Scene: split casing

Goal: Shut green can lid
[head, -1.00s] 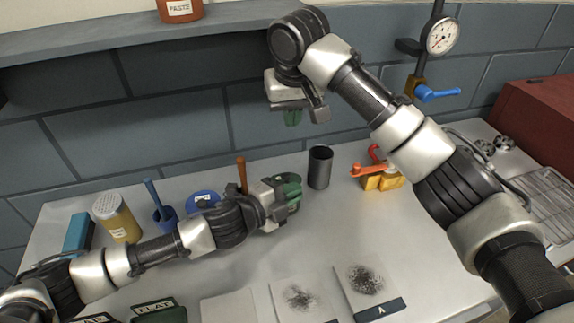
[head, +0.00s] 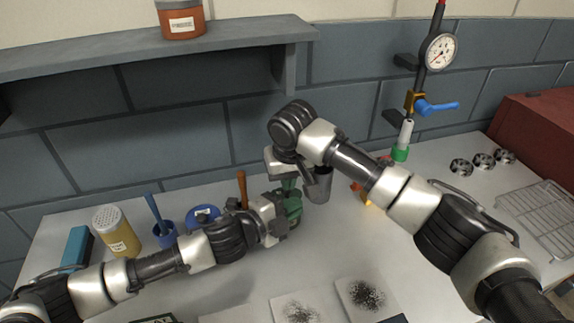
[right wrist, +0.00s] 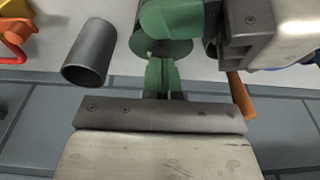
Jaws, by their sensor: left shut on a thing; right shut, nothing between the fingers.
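The green can (head: 294,207) stands on the table in the head view, partly hidden by my grippers. My left gripper (head: 283,213) is shut on the can from its left side; it also shows in the right wrist view (right wrist: 222,30). My right gripper (head: 290,184) is above the can, shut and empty, with its green fingertips pointing down at the can's top. In the right wrist view these fingertips (right wrist: 163,72) are close to the green can (right wrist: 172,18). I cannot tell whether they touch it, nor clearly how far open the lid is.
A grey metal cup (head: 319,184) stands just right of the can, close to my right gripper. A brown handle (head: 241,186) and a blue round tub (head: 203,215) are at left. A yellow shaker (head: 117,232) is farther left. Dusty sheets (head: 361,297) lie in front.

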